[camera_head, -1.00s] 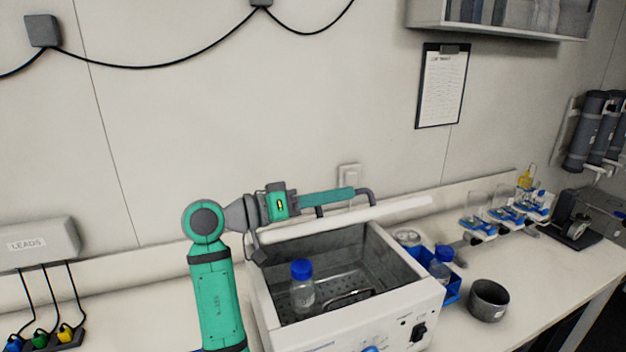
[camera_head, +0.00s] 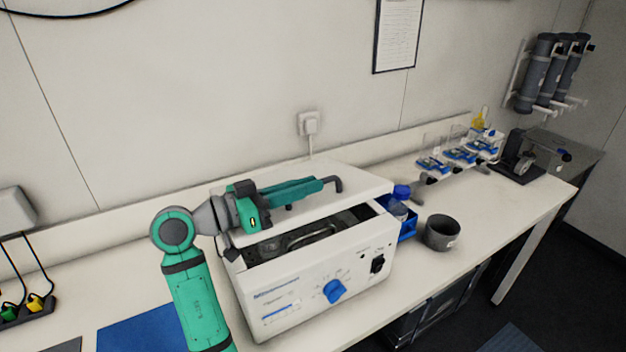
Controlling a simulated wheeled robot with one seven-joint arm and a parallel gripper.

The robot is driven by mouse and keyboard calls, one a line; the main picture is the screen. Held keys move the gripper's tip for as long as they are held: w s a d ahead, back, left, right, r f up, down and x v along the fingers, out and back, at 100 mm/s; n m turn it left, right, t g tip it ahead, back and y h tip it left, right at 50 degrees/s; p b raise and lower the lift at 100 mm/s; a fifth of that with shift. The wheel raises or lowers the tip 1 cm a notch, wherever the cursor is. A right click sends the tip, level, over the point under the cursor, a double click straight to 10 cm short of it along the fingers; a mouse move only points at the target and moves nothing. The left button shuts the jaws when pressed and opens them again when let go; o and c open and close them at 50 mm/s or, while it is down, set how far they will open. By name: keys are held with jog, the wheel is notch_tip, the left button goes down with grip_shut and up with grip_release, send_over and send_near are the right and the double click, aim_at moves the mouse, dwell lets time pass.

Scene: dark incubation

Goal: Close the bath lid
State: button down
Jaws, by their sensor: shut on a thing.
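The white water bath (camera_head: 285,295) stands on the bench with a blue knob on its front. Its white lid (camera_head: 345,178) is lowered most of the way. A dark gap remains along the front, where part of the bath's interior (camera_head: 318,234) shows. The lid's dark handle (camera_head: 338,183) runs along its top. My gripper (camera_head: 312,187) lies over the lid and is shut on this handle, its fingers partly covering it. The blue-capped bottle inside the bath is hidden now.
A blue rack (camera_head: 408,229) with a blue-capped bottle (camera_head: 399,201) stands close to the bath's right side, with a dark grey pot (camera_head: 442,233) beside it. Several blue-and-clear items (camera_head: 460,153) stand farther right. The wall is close behind.

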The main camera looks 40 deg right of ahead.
dwell(0.3)
jog(key=c, duration=1.8)
grip_release()
jog(key=shift+a, duration=0.15)
jog(key=a, duration=0.3)
jog(key=w+a, duration=0.1)
jog(key=a, duration=0.6)
jog(key=shift+w+a, duration=0.2)
jog(key=shift+a, duration=0.05)
jog(key=shift+w+f, duration=0.1)
